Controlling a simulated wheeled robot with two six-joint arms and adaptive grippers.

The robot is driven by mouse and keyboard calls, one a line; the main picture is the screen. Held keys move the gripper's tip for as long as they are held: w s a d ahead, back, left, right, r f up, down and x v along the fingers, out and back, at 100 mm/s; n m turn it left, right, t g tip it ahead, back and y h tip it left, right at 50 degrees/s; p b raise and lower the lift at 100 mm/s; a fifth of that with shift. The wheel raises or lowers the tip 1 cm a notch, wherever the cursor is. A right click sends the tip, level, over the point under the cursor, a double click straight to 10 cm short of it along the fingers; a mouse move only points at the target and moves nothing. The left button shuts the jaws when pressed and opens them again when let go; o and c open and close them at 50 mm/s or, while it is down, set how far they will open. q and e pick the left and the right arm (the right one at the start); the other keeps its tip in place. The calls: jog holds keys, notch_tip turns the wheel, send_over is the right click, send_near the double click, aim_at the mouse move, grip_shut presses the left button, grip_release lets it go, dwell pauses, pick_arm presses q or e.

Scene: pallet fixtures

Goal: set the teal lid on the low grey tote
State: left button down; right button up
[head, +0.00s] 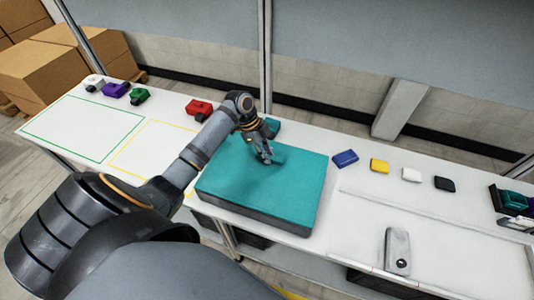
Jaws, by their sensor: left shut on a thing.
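The teal lid (235,184) is a wide flat slab in the middle of the table. The low grey tote (262,219) shows as a dark grey band directly under the lid's front edge. The lid lies level over it and covers its top; no clear gap shows between them. The exact grip point is small and partly hidden by the fingers. My right gripper is not in view.
A teal block (271,127) stands just behind my left gripper, and a red block (199,108) to its left. Blue (345,158), yellow (380,166), white and black pads lie to the right. A grey device (397,252) lies front right. The green-outlined area (82,128) is clear.

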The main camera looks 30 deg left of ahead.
pick_arm(q)
jog(key=shift+f+b, duration=0.3)
jog(key=shift+f, duration=0.35)
dwell(0.4)
jog(key=c, duration=1.2)
grip_release()
jog(key=shift+o, duration=0.2)
jog(key=shift+r, duration=0.1)
jog(key=v, duration=1.1)
jog(key=shift+r, duration=0.35)
jog(key=shift+s+a, duration=0.1)
jog(key=shift+a, duration=0.05)
